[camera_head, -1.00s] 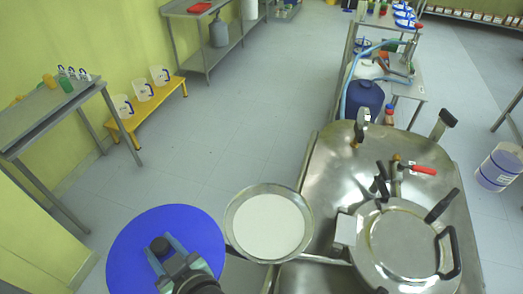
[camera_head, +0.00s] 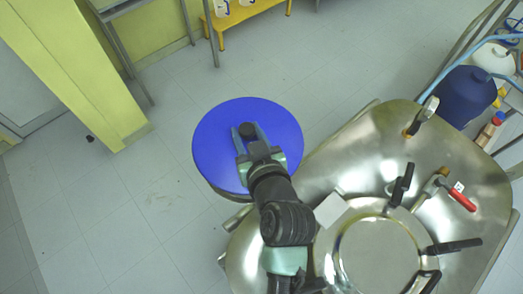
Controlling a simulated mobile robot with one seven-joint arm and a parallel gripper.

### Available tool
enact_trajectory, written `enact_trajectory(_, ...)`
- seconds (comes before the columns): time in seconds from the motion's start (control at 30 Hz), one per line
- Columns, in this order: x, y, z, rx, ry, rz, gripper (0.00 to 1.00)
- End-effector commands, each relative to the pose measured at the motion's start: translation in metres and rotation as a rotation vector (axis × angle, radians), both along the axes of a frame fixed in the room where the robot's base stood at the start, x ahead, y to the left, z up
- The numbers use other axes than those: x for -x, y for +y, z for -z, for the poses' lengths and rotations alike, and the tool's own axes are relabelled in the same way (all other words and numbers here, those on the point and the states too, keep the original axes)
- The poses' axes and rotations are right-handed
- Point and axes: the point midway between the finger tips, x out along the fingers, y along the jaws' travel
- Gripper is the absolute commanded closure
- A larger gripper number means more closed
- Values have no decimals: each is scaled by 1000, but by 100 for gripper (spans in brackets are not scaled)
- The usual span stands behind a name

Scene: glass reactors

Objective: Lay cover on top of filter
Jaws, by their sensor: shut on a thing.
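The cover (camera_head: 216,140) is a round blue disc with a dark knob in its middle. My gripper (camera_head: 248,132) is shut on the knob from above, with its two fingers on either side. The cover looks level and sits left of the steel reactor vessel. The filter, a round metal pan with a white inside, is almost wholly hidden beneath the cover. Only a thin metal edge (camera_head: 226,196) shows below the cover's lower rim. I cannot tell whether the cover touches the filter or hangs just above it.
The steel reactor vessel (camera_head: 340,165) fills the lower right, with a round lid (camera_head: 380,256), black clamps and a red-handled valve (camera_head: 458,197). A blue drum (camera_head: 465,97) stands at the right. A yellow-green wall post (camera_head: 75,75) is at the left.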

Motion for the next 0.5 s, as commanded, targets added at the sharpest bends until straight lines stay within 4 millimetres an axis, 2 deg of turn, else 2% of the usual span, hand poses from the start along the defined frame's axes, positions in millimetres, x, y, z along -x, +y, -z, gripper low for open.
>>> enact_trajectory(0.1,0,0,21,-1,3,1,100)
enact_trajectory(0.27,0,0,35,1,0,0,100)
enact_trajectory(0.5,0,0,69,-1,1,0,100)
